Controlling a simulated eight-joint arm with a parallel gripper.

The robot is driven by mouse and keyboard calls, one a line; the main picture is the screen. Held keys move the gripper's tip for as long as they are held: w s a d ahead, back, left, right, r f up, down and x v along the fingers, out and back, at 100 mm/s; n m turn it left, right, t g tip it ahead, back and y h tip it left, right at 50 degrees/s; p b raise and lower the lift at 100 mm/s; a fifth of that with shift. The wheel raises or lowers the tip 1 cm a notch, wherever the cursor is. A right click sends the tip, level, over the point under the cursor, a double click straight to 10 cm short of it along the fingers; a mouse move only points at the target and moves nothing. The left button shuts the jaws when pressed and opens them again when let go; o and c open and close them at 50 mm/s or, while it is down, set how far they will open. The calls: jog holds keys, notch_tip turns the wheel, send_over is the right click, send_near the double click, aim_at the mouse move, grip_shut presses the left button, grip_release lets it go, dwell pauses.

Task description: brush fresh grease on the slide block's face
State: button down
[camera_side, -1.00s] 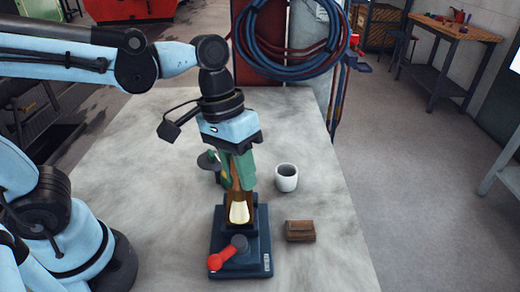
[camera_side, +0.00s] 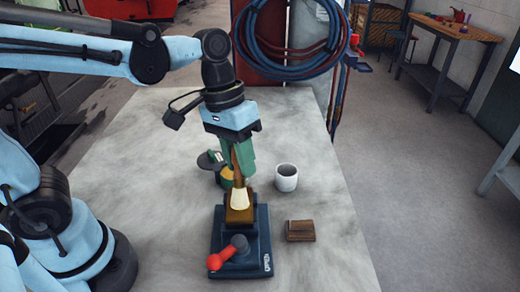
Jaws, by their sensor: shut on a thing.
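My gripper (camera_side: 243,162), with green fingers, is shut on a brush (camera_side: 240,197) with a wooden handle and pale bristles pointing down. The bristles are at the upper part of the brown slide block (camera_side: 238,216); I cannot tell whether they touch it. The block sits in a dark blue fixture (camera_side: 225,262) with a red-ended lever (camera_side: 222,258) at its front. A small green and yellow tin (camera_side: 226,178), probably the grease, stands behind, partly hidden by my gripper. A grey lid-like disc (camera_side: 207,161) shows at its left.
A white mug (camera_side: 286,177) stands right of my gripper. A small brown block or wallet (camera_side: 300,231) lies right of the fixture. The pale table (camera_side: 150,170) is clear to the left. Blue and red hoses (camera_side: 290,45) hang beyond its far edge.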

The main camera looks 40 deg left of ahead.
jog(key=shift+w+a, duration=0.3)
jog(key=w+a, duration=0.2)
jog(key=shift+w+a, duration=0.25)
jog(key=shift+a, duration=0.15)
dwell(0.6)
jog(key=shift+s+d, duration=0.1)
jog(key=shift+d, duration=0.05)
jog(key=shift+s+d+f, duration=0.15)
jog(key=shift+s+d, duration=0.55)
jog(key=shift+s+d, duration=0.6)
jog(key=shift+d, duration=0.05)
jog(key=shift+s+d, duration=0.1)
jog(key=shift+d, duration=0.05)
